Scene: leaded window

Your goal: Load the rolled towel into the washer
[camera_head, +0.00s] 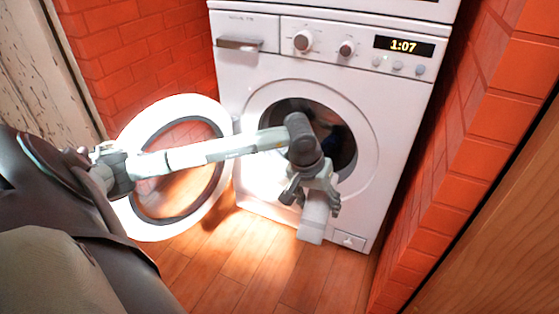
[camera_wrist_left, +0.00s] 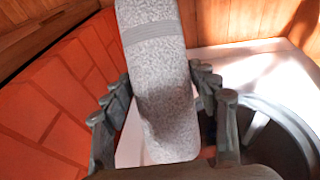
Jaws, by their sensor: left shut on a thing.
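The white washer (camera_head: 400,105) stands between brick walls. Its round door (camera_head: 172,103) is swung open to the left, and the drum opening (camera_head: 345,135) is dark inside. My left gripper (camera_head: 312,198) is in front of the opening's lower part, shut on the rolled towel (camera_head: 312,224). The towel is pale grey, speckled, with a ribbed band, and hangs down from the fingers in the head view. In the left wrist view the towel (camera_wrist_left: 158,75) sits between the finger pads (camera_wrist_left: 163,92), with the round opening's rim (camera_wrist_left: 285,112) to its right. My right gripper is not in view.
Red brick walls (camera_head: 130,45) flank the washer closely, with another brick face (camera_head: 480,130) at right. A wooden panel (camera_head: 500,240) is at lower right. Wood floor (camera_head: 235,270) is clear in front. My left forearm passes across the open door.

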